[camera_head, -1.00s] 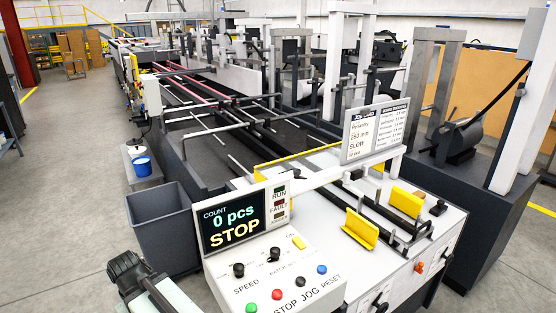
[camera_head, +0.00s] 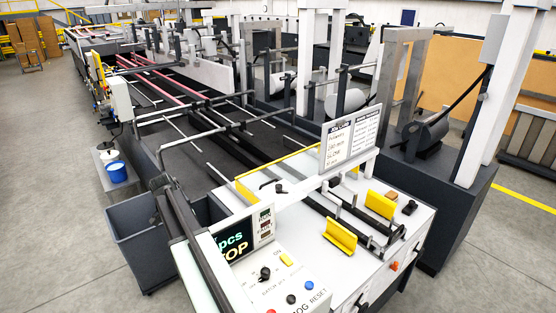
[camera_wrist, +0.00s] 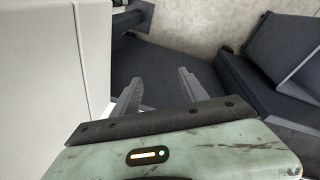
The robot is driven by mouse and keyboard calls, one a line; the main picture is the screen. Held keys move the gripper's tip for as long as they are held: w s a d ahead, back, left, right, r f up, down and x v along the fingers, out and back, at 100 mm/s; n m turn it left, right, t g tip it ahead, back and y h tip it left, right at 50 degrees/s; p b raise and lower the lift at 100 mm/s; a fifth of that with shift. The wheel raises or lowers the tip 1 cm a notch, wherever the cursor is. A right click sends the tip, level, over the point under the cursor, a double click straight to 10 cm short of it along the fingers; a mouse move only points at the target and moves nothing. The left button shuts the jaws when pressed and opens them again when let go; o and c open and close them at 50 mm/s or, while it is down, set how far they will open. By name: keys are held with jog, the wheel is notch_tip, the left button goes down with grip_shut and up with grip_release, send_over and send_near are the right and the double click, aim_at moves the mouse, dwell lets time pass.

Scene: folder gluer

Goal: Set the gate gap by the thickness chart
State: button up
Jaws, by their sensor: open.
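The folder gluer's feeder table (camera_head: 415,218) is at the lower right of the head view, with two yellow guides (camera_head: 341,236) standing on it. A white chart board (camera_head: 350,140) stands behind them; its small print is too fine to read here. The control panel (camera_head: 285,280) is at the front, its screen (camera_head: 234,243) partly covered by my arm. The gate and its adjuster cannot be told apart with certainty. In the wrist view my gripper (camera_wrist: 158,88) is open and empty, its two fingers apart over dark surfaces and floor.
A dark grey bin (camera_head: 140,232) stands left of the panel, close to my arm. A dark machine block (camera_head: 465,200) stands at the right. Grey floor (camera_head: 50,180) is free at the left.

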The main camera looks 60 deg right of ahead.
jog(key=s+d+r+m+g+p, duration=0.15)
jog(key=d+r+m+p, duration=0.35)
jog(key=d, duration=0.6)
jog(key=s+d+r+m+p, duration=0.2)
jog(key=s+d+r+m, duration=0.3)
jog(key=d, duration=0.6)
jog(key=m+p, duration=0.2)
jog(key=m, duration=0.3)
send_near(278, 185)
jog(key=f, duration=0.2)
jog(key=shift+g, duration=0.45)
jog(key=b+x, duration=0.6)
jog(key=shift+f, duration=0.2)
jog(key=shift+s+d+f+b, duration=0.2)
jog(key=shift+f+b, duration=0.1)
jog(key=shift+b, duration=0.15)
jog(key=shift+r, duration=0.1)
grip_shut()
jog(key=shift+s+d+r, duration=0.1)
jog(key=shift+d, duration=0.05)
